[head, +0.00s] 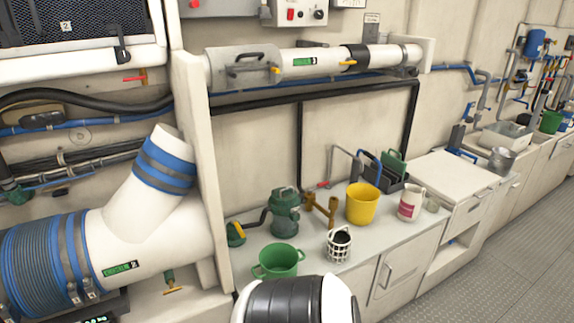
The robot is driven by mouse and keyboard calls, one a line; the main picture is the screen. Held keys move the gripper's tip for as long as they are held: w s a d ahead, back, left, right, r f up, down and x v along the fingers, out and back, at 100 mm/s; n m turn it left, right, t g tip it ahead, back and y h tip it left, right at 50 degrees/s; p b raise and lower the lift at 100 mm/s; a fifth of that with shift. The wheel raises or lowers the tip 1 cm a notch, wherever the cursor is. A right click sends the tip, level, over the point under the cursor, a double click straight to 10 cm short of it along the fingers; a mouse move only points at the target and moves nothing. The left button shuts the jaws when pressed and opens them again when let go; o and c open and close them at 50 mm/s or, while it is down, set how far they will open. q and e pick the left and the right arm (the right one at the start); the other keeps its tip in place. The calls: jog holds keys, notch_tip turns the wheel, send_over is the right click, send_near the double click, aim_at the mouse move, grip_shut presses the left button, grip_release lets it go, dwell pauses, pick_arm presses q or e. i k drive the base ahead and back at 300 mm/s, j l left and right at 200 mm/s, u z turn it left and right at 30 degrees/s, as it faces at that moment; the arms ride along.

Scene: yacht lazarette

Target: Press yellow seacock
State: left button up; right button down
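No part is clearly labelled as the yellow seacock. A small green fitting with a yellow handle (236,232) sits at the left end of the counter, beside the upright white panel. A brass-yellow pipe fitting (320,208) stands on the counter between the green pump-like unit (285,212) and the yellow bucket (363,203). A small yellow lever (348,64) shows on the white pipe above, and a yellow T-handle (173,290) hangs at the lower left. Neither of my grippers is in view.
The counter (262,240) also holds a green pot (278,261), a white basket (339,244) and a white-and-pink container (411,202). A large white pipe (150,240) with blue bands fills the lower left. The metal floor (480,270) at right is clear.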

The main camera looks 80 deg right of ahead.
aim_at(232, 220)
jog(key=k+l+z, duration=0.25)
jog(key=l, duration=0.55)
jog(key=k+l+z, duration=0.2)
jog(key=l, duration=0.65)
jog(key=l+z, duration=0.25)
jog(key=l, duration=0.55)
